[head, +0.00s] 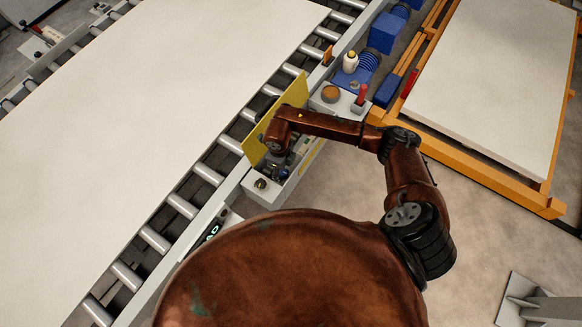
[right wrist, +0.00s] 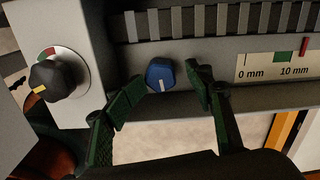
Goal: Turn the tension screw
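A blue faceted knob with a white mark, which looks like the tension screw (right wrist: 161,72), sits on a grey panel in the right wrist view. The white mark points down in that picture. My right gripper (right wrist: 170,94) has its two green-black fingers apart, one on each side of the blue knob. The left finger's tip is close to the knob; a gap shows at the right finger. Whether either touches cannot be told. In the head view my right gripper (head: 276,168) is over the open box beside the roller conveyor, and the knob itself is hard to make out. My left gripper is out of view.
A black knob (right wrist: 57,77) with a yellow mark on a red-green dial is left of the screw. A millimetre scale (right wrist: 282,64) with a red pointer is to its right. A raised yellow cover (head: 262,128) stands beside my right arm. A white bottle (head: 350,61) stands farther back.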

